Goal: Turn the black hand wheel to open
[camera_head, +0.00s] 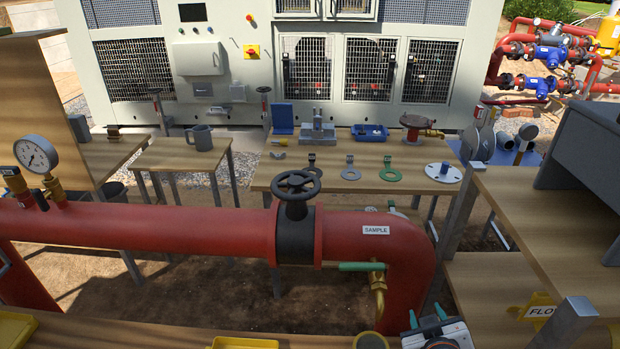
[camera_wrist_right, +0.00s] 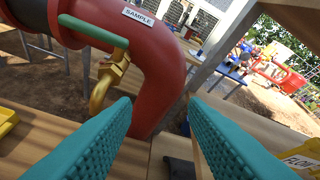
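The black hand wheel (camera_head: 297,184) sits on top of a black valve body (camera_head: 296,232) in the red pipe, near the middle of the head view. Its rim lies roughly level and nothing touches it. My right gripper (camera_head: 428,322) is low in the head view, to the right of and nearer than the wheel. In the right wrist view its two teal fingers (camera_wrist_right: 160,110) are wide apart with nothing between them. The wheel is outside the right wrist view. My left gripper is not in view.
The red pipe (camera_head: 140,230) runs across and bends down at the right, by the SAMPLE label. A small brass valve with a green lever (camera_head: 362,266) sticks out below the wheel. A pressure gauge (camera_head: 36,154) stands at left. A wooden table (camera_head: 330,178) with several parts is behind.

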